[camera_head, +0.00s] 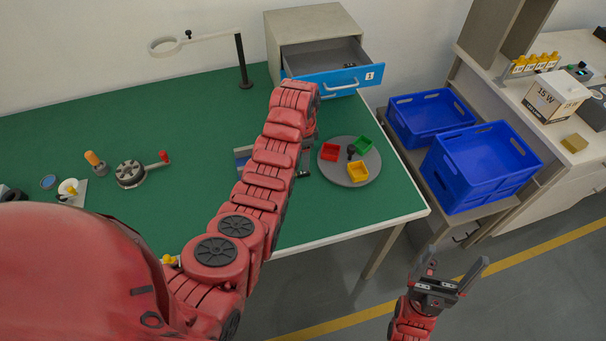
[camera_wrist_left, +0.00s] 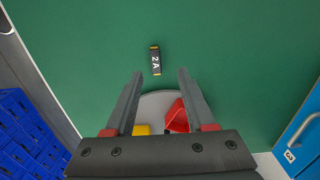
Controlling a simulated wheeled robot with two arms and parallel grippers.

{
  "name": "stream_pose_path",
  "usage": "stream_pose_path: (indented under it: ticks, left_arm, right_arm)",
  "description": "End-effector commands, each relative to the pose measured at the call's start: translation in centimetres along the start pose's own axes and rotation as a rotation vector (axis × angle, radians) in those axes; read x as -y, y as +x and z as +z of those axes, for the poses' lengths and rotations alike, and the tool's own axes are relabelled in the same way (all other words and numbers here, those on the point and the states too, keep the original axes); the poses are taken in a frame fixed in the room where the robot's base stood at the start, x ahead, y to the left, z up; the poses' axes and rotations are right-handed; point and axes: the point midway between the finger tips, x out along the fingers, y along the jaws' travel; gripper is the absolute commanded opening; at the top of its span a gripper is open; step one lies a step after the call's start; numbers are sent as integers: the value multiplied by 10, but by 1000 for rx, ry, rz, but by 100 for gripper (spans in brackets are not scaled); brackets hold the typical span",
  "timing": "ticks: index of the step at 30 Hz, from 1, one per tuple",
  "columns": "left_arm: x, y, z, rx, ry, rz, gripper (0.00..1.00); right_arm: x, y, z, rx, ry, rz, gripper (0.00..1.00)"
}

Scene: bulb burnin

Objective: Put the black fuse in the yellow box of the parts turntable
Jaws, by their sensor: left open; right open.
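The black fuse (camera_wrist_left: 155,60), with brass-coloured ends and a "2 A" label, lies on the green bench top in the left wrist view. The grey turntable (camera_head: 330,176) carries the yellow box (camera_head: 358,171), a red box (camera_head: 329,151) and a green box (camera_head: 363,145). The yellow box shows partly behind the gripper in the wrist view (camera_wrist_left: 142,129). My right gripper (camera_head: 456,264) is open and empty over the floor.
A cabinet with an open blue-fronted drawer (camera_head: 338,82) stands behind the turntable. Two blue crates (camera_head: 430,112) stand to the right of the bench. A magnifier lamp (camera_head: 243,60) and a round grey fixture (camera_head: 130,174) are on the bench's left part.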

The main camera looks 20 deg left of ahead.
Motion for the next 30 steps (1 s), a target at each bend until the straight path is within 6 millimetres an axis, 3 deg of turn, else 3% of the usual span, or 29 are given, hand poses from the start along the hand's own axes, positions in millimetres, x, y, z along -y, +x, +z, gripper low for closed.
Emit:
stream_pose_path:
  ticks: [6, 14, 23, 30]
  left_arm:
    - [-8, 24, 2, 4, 0, 8, 55]
    - [-8, 49, 2, 4, 1, 6, 55]
    - [-7, 52, 2, 1, 1, 2, 55]
    - [-7, 51, 2, 1, 1, 2, 14]
  right_arm:
    - [-1, 26, -4, 0, 0, 0, 88]
    - [-1, 27, -5, 0, 0, 0, 88]
    - [-1, 27, -5, 0, 0, 0, 88]
    - [-1, 27, -5, 0, 0, 0, 88]
